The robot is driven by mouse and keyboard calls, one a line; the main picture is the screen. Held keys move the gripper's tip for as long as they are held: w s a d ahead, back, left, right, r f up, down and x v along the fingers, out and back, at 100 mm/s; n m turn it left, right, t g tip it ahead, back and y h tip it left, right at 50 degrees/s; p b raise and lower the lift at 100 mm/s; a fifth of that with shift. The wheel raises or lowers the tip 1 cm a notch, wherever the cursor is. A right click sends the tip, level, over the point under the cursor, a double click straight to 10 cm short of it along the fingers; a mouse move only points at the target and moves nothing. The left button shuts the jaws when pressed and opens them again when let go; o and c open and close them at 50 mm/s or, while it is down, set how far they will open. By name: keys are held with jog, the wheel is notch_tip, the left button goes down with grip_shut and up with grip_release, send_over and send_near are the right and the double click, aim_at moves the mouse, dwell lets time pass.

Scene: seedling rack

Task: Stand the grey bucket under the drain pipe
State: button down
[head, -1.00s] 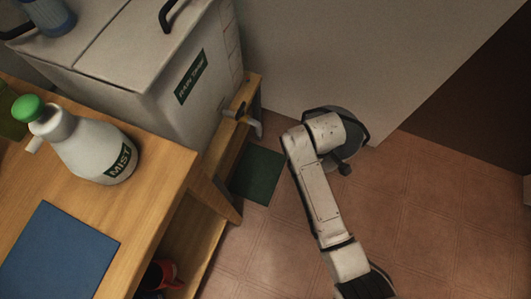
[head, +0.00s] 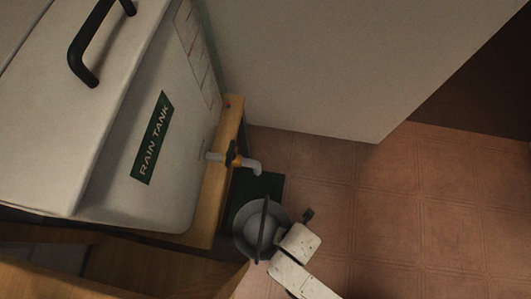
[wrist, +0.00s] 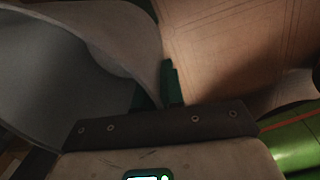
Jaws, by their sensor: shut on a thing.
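The grey bucket (head: 248,236) is seen from above, its dark handle arching over its mouth. It overlaps the near part of the dark green mat (head: 270,184). The drain pipe (head: 252,167) sticks out from the tank, with its spout over the mat's far part; the bucket's mouth is nearer to me than the spout. My gripper (head: 281,241) is shut on the bucket at its right side; the fingertips are mostly hidden. In the wrist view the bucket (wrist: 60,80) fills the left side, tilted in the picture. I cannot tell whether its base touches the floor.
The white rain tank (head: 150,90) stands on a wooden stand (head: 226,130) left of the bucket. A grey wall (head: 300,70) is behind. Tiled floor (head: 400,220) is clear to the right. A green rounded thing (wrist: 298,140) shows in the wrist view.

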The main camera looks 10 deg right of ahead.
jog(key=w+f+b, duration=0.1)
jog(key=w, duration=0.1)
jog(key=w+f+b, duration=0.1)
jog(key=w+b, duration=0.1)
jog(key=w, duration=0.1)
jog(key=w+a+f+b, duration=0.1)
jog(key=w+f, duration=0.1)
jog(key=w, duration=0.1)
jog(key=shift+w, duration=0.25)
jog(key=w+f+b, duration=0.5)
jog(key=f+b, duration=0.1)
jog(key=f, duration=0.3)
jog(key=shift+w+a+b, duration=0.25)
jog(key=shift+a+b, duration=0.1)
jog(key=shift+b, duration=0.05)
jog(key=c, duration=1.3)
grip_release()
jog(key=shift+o, duration=0.2)
